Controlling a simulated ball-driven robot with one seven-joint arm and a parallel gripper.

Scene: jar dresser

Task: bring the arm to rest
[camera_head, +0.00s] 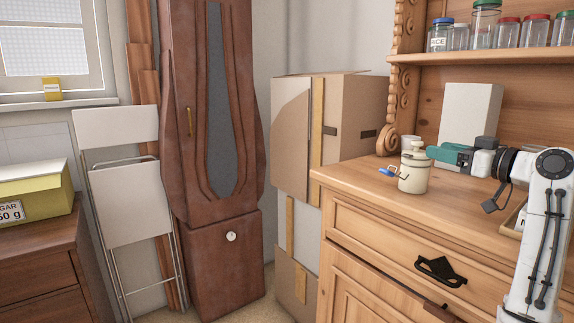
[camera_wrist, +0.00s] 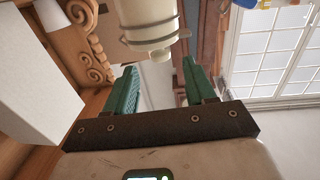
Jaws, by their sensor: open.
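My gripper (camera_head: 445,153) is open above the dresser top (camera_head: 450,200), its green fingers pointing left toward a cream jar (camera_head: 413,176). The jar stands upright near the dresser's left end, with a lid on. In the wrist view the two green fingers (camera_wrist: 158,76) are spread apart with nothing held between them. The jar (camera_wrist: 148,22) shows just beyond the fingertips there, partly cut off by the picture's top edge. Whether a finger touches the jar cannot be told.
A small blue-handled item (camera_head: 387,172) lies left of the jar. A white mug (camera_head: 409,142) and a tall white box (camera_head: 469,112) stand behind. Several lidded glass jars (camera_head: 507,33) fill the upper shelf (camera_head: 480,57). Cardboard boxes (camera_head: 345,120) stand left of the dresser.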

